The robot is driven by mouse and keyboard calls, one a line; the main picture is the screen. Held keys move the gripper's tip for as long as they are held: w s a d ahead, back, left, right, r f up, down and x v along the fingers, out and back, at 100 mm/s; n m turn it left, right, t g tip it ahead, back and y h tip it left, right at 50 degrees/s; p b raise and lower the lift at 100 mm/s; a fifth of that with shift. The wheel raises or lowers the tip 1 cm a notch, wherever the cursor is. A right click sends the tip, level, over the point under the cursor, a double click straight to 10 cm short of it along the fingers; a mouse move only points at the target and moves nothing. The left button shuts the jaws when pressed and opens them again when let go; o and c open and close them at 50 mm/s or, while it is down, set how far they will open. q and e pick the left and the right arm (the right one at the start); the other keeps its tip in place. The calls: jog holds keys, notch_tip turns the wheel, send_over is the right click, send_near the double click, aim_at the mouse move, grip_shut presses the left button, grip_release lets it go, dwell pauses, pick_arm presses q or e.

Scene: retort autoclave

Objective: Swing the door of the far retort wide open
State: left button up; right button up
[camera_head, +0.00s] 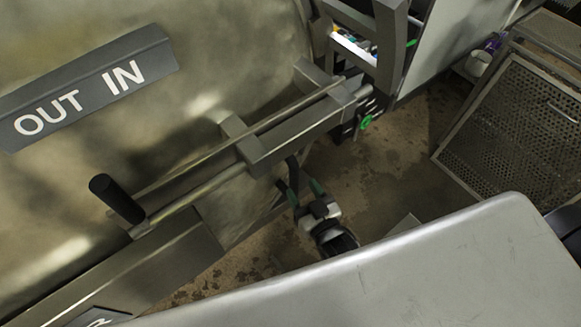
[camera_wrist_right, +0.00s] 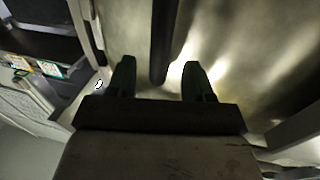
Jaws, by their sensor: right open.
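The metal retort door (camera_head: 190,90) fills the left of the head view and carries an "OUT IN" sign (camera_head: 85,90). A long latch bar with a black knob (camera_head: 117,199) runs diagonally across it. A dark upright handle bar (camera_head: 292,172) shows near the door's lower right edge. My right gripper (camera_head: 300,187) is at this bar, its green-tipped fingers open. In the right wrist view the dark bar (camera_wrist_right: 162,45) stands between the two spread fingers, with gaps on both sides. Whether the bar reaches down between the finger pads is hard to tell. My left gripper is not in view.
A pale grey panel with a rounded corner (camera_head: 420,265) fills the lower right foreground. A perforated metal crate (camera_head: 515,125) stands at the right. A green round knob (camera_head: 366,122) sits beyond the latch bar. Wet brown floor (camera_head: 385,165) shows between them.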

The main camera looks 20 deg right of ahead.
aim_at(296, 180)
jog(key=w, duration=0.4)
jog(key=w+a, duration=0.1)
jog(key=w, duration=0.2)
grip_shut()
jog(key=shift+s, duration=0.1)
